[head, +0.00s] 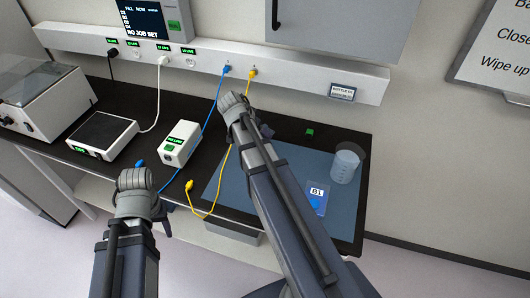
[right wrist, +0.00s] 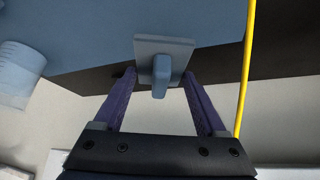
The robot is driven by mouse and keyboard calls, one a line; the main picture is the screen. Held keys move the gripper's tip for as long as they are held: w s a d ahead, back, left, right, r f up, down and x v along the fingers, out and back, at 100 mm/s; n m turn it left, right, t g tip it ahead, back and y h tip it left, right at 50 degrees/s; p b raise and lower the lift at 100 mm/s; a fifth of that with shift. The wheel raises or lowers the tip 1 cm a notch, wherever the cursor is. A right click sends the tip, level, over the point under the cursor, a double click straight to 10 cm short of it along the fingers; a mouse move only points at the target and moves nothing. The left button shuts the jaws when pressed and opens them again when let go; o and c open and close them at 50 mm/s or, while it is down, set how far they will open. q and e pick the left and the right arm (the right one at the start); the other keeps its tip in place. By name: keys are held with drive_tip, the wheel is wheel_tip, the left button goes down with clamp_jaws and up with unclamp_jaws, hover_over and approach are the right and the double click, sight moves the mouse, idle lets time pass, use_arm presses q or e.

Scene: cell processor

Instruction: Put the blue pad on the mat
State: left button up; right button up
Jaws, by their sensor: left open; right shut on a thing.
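The mat (head: 273,157) is a blue-grey sheet on the dark bench; its blue surface also fills the top of the right wrist view (right wrist: 90,35). The blue pad (right wrist: 152,46) is a small grey-blue plate with a raised grip, held between the fingers of my right gripper (right wrist: 160,76), which is shut on it. In the head view my right gripper (head: 234,103) is over the back left of the mat, and the pad is hidden there. My left gripper (head: 135,179) is open, left of the mat near the bench's front edge; its fingers are mostly hidden.
A clear beaker (head: 346,166) and a blue packet labelled 01 (head: 316,197) are on the mat's right side. A yellow cable (head: 226,160) hangs close to my right gripper. A white box (head: 180,143) and blue plug (head: 140,163) lie to the left.

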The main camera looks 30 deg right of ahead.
use_arm(q)
drive_tip(key=shift+f+b, duration=0.9)
drive_tip(key=shift+f, duration=0.65)
use_arm(e)
drive_tip(key=shift+f, duration=1.5)
use_arm(q)
drive_tip(key=shift+f, duration=0.15)
use_arm(e)
drive_tip(key=shift+f, duration=0.15)
use_arm(q)
wheel_tip(320, 180, down, 3)
drive_tip(key=b, duration=0.3)
drive_tip(key=shift+f+b, duration=0.2)
drive_tip(key=shift+b, duration=0.15)
use_arm(e)
wheel_tip(320, 180, down, 3)
drive_tip(key=shift+f, duration=0.2)
drive_tip(key=shift+f, duration=0.2)
use_arm(q)
drive_tip(key=shift+f, duration=0.15)
use_arm(e)
drive_tip(key=o, duration=1.1)
drive_tip(key=shift+o, duration=0.2)
drive_tip(key=shift+r, duration=0.1)
